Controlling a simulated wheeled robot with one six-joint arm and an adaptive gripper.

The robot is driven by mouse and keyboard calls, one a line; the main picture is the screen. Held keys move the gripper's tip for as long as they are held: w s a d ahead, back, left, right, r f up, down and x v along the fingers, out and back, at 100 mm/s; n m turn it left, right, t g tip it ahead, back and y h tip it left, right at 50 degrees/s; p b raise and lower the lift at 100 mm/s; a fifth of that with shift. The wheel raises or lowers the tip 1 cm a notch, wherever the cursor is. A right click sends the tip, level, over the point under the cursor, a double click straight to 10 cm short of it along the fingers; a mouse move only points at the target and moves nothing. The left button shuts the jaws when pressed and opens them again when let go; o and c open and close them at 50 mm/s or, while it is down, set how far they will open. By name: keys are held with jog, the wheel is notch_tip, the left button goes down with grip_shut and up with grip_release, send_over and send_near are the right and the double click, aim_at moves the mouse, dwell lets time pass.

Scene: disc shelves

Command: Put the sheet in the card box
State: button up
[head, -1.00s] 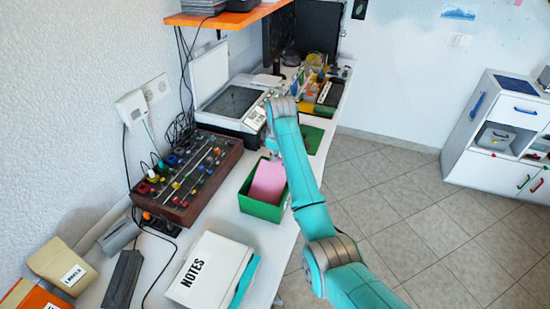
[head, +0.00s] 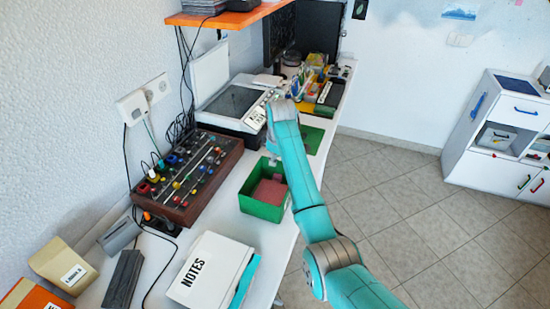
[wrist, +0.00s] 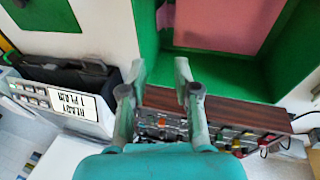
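The pink sheet (head: 269,192) lies down inside the green card box (head: 262,209), below its rim. In the wrist view, the sheet (wrist: 225,22) lies flat between the green walls of the box (wrist: 235,77). My gripper (wrist: 159,80) is open, with a gap between its two fingers and nothing held. It is above the box's edge, apart from the sheet. In the head view my arm hides most of the gripper, at the far side of the box.
A flatbed scanner (head: 236,103) with a raised lid stands beyond the box. A knobbed control panel (head: 188,176) is to the left. A white NOTES binder (head: 207,273) lies in front.

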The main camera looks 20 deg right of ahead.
jog(key=v, duration=1.1)
jog(key=shift+r, duration=0.35)
jog(key=shift+s, duration=0.1)
